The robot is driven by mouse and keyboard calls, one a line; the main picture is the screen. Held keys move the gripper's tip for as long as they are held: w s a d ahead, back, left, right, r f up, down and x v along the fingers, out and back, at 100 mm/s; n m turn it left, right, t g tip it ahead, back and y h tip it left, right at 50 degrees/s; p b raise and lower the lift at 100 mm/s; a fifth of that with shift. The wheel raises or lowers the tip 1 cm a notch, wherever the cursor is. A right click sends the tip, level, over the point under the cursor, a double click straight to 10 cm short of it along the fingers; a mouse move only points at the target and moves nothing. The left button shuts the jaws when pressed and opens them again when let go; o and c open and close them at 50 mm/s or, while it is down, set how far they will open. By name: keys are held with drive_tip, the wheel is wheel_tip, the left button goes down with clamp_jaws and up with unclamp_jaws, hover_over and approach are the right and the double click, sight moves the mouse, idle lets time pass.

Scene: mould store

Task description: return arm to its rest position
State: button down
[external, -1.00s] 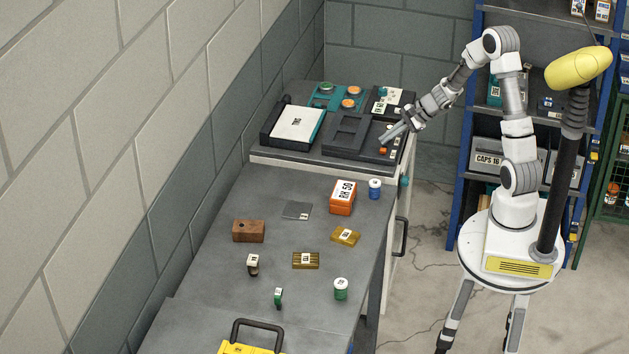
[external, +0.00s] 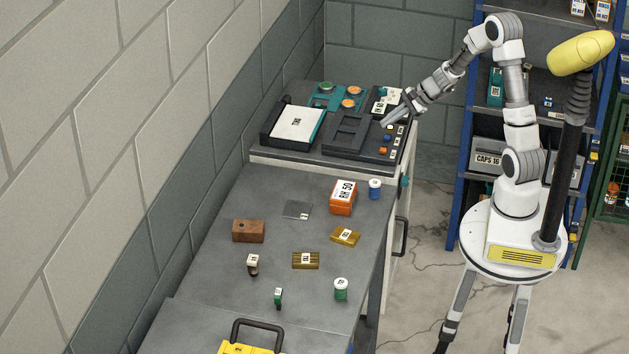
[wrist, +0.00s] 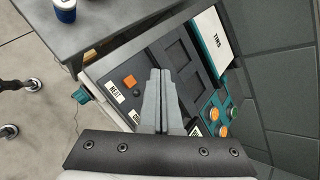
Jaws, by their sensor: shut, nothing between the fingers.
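My gripper (external: 390,119) is shut and empty, with its fingers together, above the right side of the dark equipment panel (external: 342,152) on the bench at the back. In the wrist view my gripper (wrist: 161,74) points over the same panel, beside an orange button (wrist: 130,81) and the dark recessed tray (wrist: 186,62). My arm is bent, reaching left from its stand. The fingers hide part of the panel in the wrist view, and I cannot tell exactly how high they are above it.
The grey table (external: 215,290) carries an orange box (external: 343,197), a blue-sided can (external: 375,189), a brown block (external: 248,231), brass blocks (external: 345,236) and a green can (external: 341,289). A blue shelf rack (external: 466,150) stands behind my arm. The air above the table is clear.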

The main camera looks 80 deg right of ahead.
idle(0.4)
drive_tip(key=w+a+r+n+g+y+b, duration=0.1)
drive_tip(key=a+r+n+g+y+b, duration=0.2)
drive_tip(key=a+n, duration=1)
drive_tip(key=s+a+r+n+g+b, duration=0.1)
drive_tip(key=s+a+r+n, duration=0.15)
drive_tip(key=a, duration=0.55)
drive_tip(key=s+a+r+n+g+b, duration=0.15)
drive_tip(key=s+a, duration=0.25)
drive_tip(key=a, duration=0.4)
drive_tip(key=s+a+r+n+g+h, duration=0.1)
drive_tip(key=s+a+r+n+h, duration=0.1)
drive_tip(key=s+a+n, duration=0.35)
drive_tip(key=s+d+r+n+t+h+p, duration=0.2)
drive_tip(key=s+d+r+t+p, duration=0.1)
drive_tip(key=s+d+r+p, duration=0.2)
drive_tip(key=s+d+r, duration=0.2)
drive_tip(key=s+d, duration=0.1)
drive_tip(key=d, duration=0.1)
drive_tip(key=shift+d+r+h, duration=0.25)
drive_tip(key=shift+r+h, duration=0.1)
drive_tip(key=shift+h, duration=0.05)
